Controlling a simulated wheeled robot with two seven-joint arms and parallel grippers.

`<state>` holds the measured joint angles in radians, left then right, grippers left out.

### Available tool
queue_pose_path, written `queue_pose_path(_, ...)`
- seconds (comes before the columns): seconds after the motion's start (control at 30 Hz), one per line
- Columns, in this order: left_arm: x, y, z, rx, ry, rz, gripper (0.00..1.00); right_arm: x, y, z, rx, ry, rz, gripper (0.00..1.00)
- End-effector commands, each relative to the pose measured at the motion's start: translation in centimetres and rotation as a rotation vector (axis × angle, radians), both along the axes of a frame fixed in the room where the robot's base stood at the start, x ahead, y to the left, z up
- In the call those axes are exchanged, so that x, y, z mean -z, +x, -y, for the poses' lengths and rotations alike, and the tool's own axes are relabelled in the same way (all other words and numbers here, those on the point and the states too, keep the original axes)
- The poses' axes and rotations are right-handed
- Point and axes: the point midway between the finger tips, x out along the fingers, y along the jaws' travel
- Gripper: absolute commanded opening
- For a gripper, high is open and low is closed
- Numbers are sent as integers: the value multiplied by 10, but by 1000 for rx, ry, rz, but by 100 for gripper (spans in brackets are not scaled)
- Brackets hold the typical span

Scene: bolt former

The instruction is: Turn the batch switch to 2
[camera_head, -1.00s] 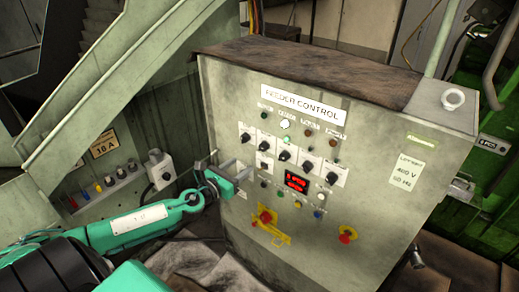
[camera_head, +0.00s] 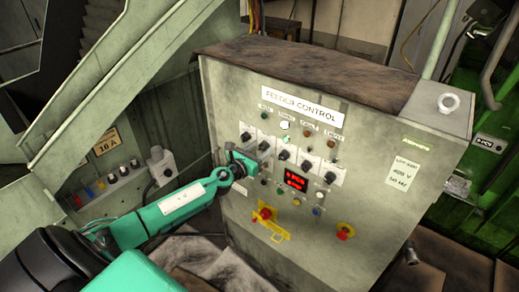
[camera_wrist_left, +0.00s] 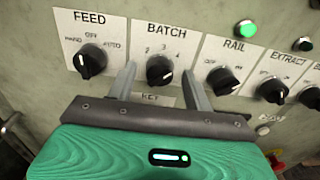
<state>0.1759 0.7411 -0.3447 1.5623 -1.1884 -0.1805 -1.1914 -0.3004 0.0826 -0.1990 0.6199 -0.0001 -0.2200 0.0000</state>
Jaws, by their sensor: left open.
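The batch switch is a black round knob (camera_wrist_left: 160,70) on a white plate marked BATCH in the left wrist view. A white line shows on its lower part; which number it is set to I cannot tell. My left gripper (camera_wrist_left: 159,72) is open, with one finger on each side of the knob; whether they touch it I cannot tell. In the head view the left gripper (camera_head: 252,158) is at the upper left of the feeder control panel (camera_head: 355,190). My right gripper is not in view.
The FEED knob (camera_wrist_left: 91,61) is left of the left finger and the RAIL knob (camera_wrist_left: 223,81) is right of the right finger. Below are a red display (camera_head: 296,181) and a red emergency button on yellow (camera_head: 265,214).

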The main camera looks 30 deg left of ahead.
Motion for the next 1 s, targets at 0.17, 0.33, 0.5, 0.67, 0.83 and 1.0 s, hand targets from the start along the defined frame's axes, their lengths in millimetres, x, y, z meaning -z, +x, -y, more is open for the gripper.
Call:
queue_pose_path(0.17, 0, 1, 0, 0, 0, -1, 52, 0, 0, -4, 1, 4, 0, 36)
queue_pose_path(0.33, 0, 1, 0, 0, 0, -1, 36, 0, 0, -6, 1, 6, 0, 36)
queue_pose_path(0.5, 0, 1, 0, 0, 0, 0, 7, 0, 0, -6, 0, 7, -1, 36)
queue_pose_path(0.67, 0, 1, 0, 0, -6, 0, 7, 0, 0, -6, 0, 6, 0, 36)
queue_pose_path(0.83, 1, 1, 0, 0, -47, -4, 7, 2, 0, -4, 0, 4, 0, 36)
queue_pose_path(1.0, 1, 1, 0, -1, -139, -11, 7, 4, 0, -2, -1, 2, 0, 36)
